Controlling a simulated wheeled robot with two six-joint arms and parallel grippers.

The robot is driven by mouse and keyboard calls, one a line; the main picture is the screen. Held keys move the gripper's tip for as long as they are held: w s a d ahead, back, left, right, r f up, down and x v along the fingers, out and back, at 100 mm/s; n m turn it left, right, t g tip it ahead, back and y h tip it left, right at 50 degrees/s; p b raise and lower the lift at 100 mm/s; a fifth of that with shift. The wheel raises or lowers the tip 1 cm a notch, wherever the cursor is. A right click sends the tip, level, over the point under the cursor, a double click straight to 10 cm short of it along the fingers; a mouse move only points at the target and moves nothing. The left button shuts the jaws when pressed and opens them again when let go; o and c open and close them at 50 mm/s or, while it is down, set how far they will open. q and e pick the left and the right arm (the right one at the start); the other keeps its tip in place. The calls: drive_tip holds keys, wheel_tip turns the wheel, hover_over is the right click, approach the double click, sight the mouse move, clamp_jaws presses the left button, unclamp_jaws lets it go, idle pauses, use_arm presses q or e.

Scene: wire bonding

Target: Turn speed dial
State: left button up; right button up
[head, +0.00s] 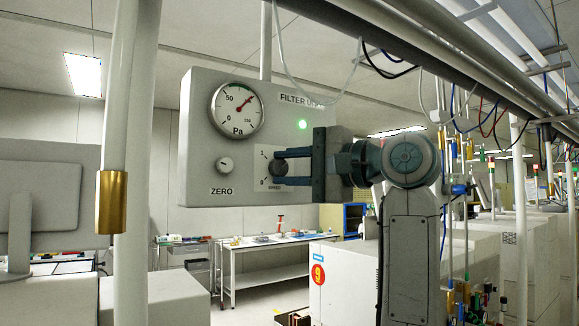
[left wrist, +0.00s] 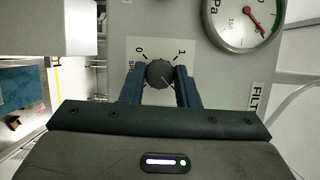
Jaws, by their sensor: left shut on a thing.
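The speed dial (head: 279,169) is a dark round knob on the front of a grey panel box (head: 200,95), with 0 and 1 marked beside it. My left gripper (head: 277,167) reaches in from the right, its blue fingers above and below the knob, shut on it. In the left wrist view the ribbed dial (left wrist: 160,73) sits between the two blue fingertips (left wrist: 160,78), with a light mark toward its lower right. The 0 and 1 marks show beyond it. My right gripper is not in view.
The box also carries a round Pa gauge (head: 236,110) with a red needle, a lit green lamp (head: 303,125) and a small ZERO knob (head: 224,164). A white post (head: 132,200) with a brass collar stands left. Pipes and hanging cables run overhead at right.

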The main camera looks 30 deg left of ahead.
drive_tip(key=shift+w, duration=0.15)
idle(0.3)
use_arm(q)
drive_tip(key=o, duration=1)
drive_tip(key=shift+c, duration=0.2)
drive_tip(key=shift+d, duration=0.15)
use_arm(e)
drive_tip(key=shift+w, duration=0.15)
use_arm(q)
drive_tip(key=shift+d+f, duration=0.1)
drive_tip(key=shift+d, duration=0.2)
use_arm(e)
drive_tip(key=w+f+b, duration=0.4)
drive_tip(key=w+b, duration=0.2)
drive_tip(key=b, duration=0.2)
use_arm(q)
drive_tip(key=d+b, duration=0.4)
drive_tip(key=d, duration=0.6)
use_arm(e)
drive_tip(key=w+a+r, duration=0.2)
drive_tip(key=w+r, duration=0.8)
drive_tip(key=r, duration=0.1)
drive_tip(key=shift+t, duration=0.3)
